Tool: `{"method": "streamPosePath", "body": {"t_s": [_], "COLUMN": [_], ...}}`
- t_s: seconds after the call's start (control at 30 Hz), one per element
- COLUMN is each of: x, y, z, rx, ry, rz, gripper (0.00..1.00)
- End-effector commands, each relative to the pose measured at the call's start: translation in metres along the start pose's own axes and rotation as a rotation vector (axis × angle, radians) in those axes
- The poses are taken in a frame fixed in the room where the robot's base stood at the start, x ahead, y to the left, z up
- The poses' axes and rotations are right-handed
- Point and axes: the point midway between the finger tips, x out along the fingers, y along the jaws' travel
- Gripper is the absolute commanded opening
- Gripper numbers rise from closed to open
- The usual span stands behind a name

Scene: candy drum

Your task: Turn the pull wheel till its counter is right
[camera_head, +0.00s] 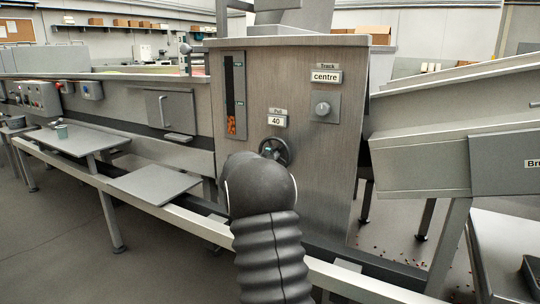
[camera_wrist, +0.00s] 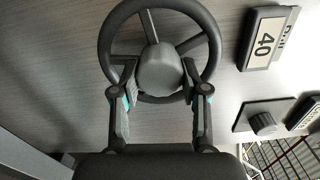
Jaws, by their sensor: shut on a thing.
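The pull wheel (camera_head: 281,150) is a dark spoked handwheel on the grey steel panel. It is partly hidden behind my arm in the head view. In the wrist view the wheel (camera_wrist: 108,42) shows nearly whole, with a grey hub (camera_wrist: 160,68) at its middle. My gripper (camera_wrist: 160,82) has its two fingers on either side of the hub and is shut on it. The pull counter (camera_head: 277,121) sits just above the wheel and reads 40. It also shows turned sideways in the wrist view (camera_wrist: 266,40).
A track label reading "centre" (camera_head: 326,77) and a round knob (camera_head: 322,108) are above right of the wheel. A vertical gauge (camera_head: 235,95) with orange pieces at its bottom is at the panel's left. A grey chute (camera_head: 440,150) stands to the right.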

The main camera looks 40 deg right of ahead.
Motion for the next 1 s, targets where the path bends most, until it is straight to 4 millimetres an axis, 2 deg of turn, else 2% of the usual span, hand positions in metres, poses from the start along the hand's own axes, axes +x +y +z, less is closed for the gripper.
{"method": "streamPosePath", "body": {"t_s": [0.03,0.4,0.93,0.97,1.0], "x": [0.0024,0.0028,0.0033,0.0033,0.0033], "y": [-0.0052,-0.0048,-0.0047,-0.0047,-0.0047], "z": [-0.0024,-0.0029,-0.0037,-0.0038,-0.0039], "rx": [-0.028,-0.173,-0.194,-0.194,-0.194], "ry": [0.005,0.007,0.008,0.008,0.008], "rz": [-0.005,-0.006,-0.007,-0.007,-0.007], "gripper": [0.1,0.1,0.1,0.49,0.59]}}
